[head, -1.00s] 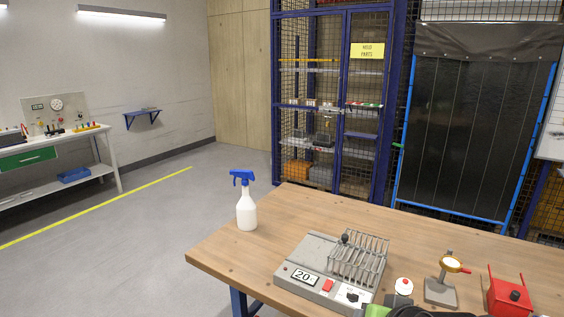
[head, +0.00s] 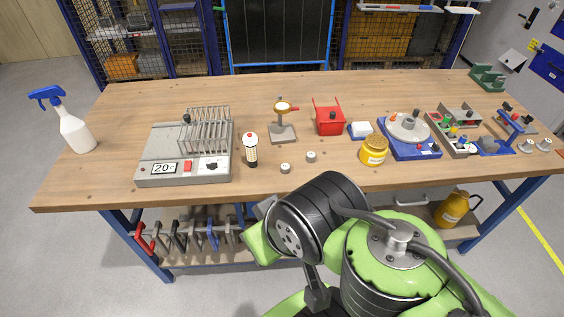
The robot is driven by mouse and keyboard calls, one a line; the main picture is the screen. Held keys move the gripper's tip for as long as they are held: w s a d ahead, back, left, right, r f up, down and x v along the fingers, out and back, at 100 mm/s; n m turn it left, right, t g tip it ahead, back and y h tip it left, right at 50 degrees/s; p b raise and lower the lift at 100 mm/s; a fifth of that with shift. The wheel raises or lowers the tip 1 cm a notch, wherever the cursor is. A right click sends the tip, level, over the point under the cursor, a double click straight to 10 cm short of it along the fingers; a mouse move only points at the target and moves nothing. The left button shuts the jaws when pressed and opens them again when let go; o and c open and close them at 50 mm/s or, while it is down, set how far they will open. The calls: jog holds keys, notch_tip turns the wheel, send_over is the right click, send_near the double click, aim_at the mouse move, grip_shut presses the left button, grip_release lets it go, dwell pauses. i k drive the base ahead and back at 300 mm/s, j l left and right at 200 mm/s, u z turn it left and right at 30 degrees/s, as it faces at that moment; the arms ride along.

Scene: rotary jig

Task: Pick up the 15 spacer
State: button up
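Two small, pale, round pieces stand on the wooden bench near its front middle in the head view: a front piece (head: 285,168) and one slightly behind it to the right (head: 311,156). They may be spacers, but no number can be read on either, so I cannot tell which thing is the 15 spacer. The blue rotary jig (head: 408,152) with a round grey plate sits right of centre. Two more grey round pieces (head: 526,146) lie near the right end. My arm fills the lower middle, in front of the bench; I cannot make out my gripper's fingers.
A grey device (head: 159,181) reading 20 with a wire rack, a dark bottle with a red-and-white top (head: 250,151), a magnifier stand (head: 283,133), a red box (head: 328,122), a yellow jar (head: 373,150) and a parts tray (head: 455,144) stand on the bench. The back edge is mostly clear.

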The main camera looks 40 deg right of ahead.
aim_at(310, 157)
jog(key=z, duration=1.25)
jog(key=i+l+u, duration=0.1)
jog(key=l+u, duration=0.15)
jog(key=u, duration=0.25)
jog(key=l+u, duration=0.3)
jog(key=u, duration=0.15)
jog(key=l+u, duration=0.3)
jog(key=u, duration=0.2)
jog(key=l+u, duration=0.3)
jog(key=u, duration=0.2)
